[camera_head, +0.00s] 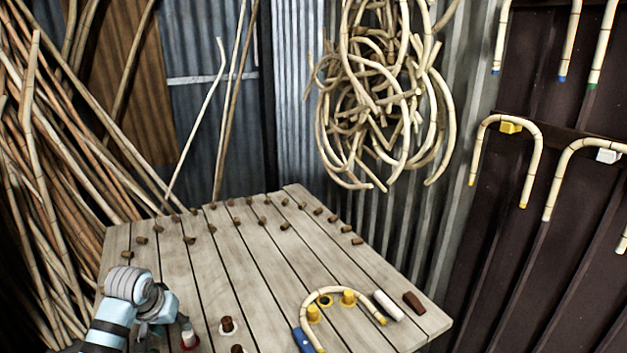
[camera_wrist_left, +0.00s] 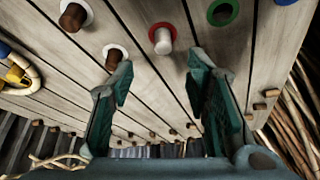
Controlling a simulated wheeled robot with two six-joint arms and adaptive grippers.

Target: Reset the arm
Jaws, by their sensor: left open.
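My left arm (camera_head: 118,305) comes in from the lower left over the table's near left part. My left gripper (camera_wrist_left: 160,75) is open, its two green fingers apart with nothing between them. It also shows in the head view, small and partly hidden by the wrist (camera_head: 160,318). A curved rattan piece (camera_head: 321,294) lies in a U around yellow pegs (camera_head: 348,297) at the near right of the table, apart from my gripper. Part of it shows at the left edge of the left wrist view (camera_wrist_left: 36,77). My right gripper is not in view.
The plank table (camera_head: 240,265) carries several short brown pegs (camera_head: 189,240). Ringed pegs, one with a red ring (camera_wrist_left: 163,28), stand near my left gripper. A white block (camera_head: 388,305) and a brown block (camera_head: 414,303) lie right. Rattan poles (camera_head: 60,190) lean left; bent canes hang behind.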

